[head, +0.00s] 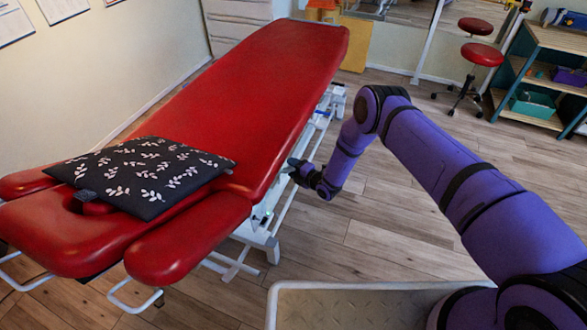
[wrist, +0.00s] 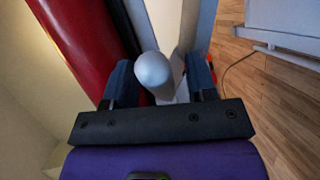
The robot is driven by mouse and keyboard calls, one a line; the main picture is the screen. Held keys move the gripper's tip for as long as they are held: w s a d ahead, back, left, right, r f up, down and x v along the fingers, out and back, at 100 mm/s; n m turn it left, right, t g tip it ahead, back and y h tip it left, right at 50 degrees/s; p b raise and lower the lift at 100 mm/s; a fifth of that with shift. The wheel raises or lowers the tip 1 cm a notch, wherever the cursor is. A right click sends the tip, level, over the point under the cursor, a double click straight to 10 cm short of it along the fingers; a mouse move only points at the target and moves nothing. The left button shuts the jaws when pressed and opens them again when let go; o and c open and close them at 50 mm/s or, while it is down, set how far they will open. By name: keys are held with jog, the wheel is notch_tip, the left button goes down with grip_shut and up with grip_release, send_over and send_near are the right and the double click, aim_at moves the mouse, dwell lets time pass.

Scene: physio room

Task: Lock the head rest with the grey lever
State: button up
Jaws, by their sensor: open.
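The red treatment table (head: 265,75) runs away from me, with its head rest (head: 50,225) at the near left end. The grey lever (wrist: 153,72) shows its rounded knob in the wrist view, under the edge of the red padding (wrist: 82,40). My gripper (wrist: 160,85) is open, with one dark finger on each side of the knob; I cannot tell whether either finger touches it. In the head view my gripper (head: 292,168) is at the table's right side, below the padding, and the lever cannot be made out there.
A dark leaf-patterned cushion (head: 140,175) lies across the head rest end. White frame bars (head: 262,238) stand under the table near my gripper. A red stool (head: 480,55) and shelves (head: 540,75) stand at the back right. The wooden floor (head: 390,225) right of the table is clear.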

jog(key=shift+c, duration=0.3)
grip_shut()
jog(key=shift+s, duration=0.15)
jog(key=s+m+t+h, duration=0.5)
jog(key=s+m+h, duration=0.2)
jog(key=m+h, duration=0.2)
jog(key=shift+d+h, duration=0.2)
jog(key=shift+h, duration=0.8)
jog(key=shift+s, duration=0.15)
jog(key=shift+o, duration=0.3)
grip_release()
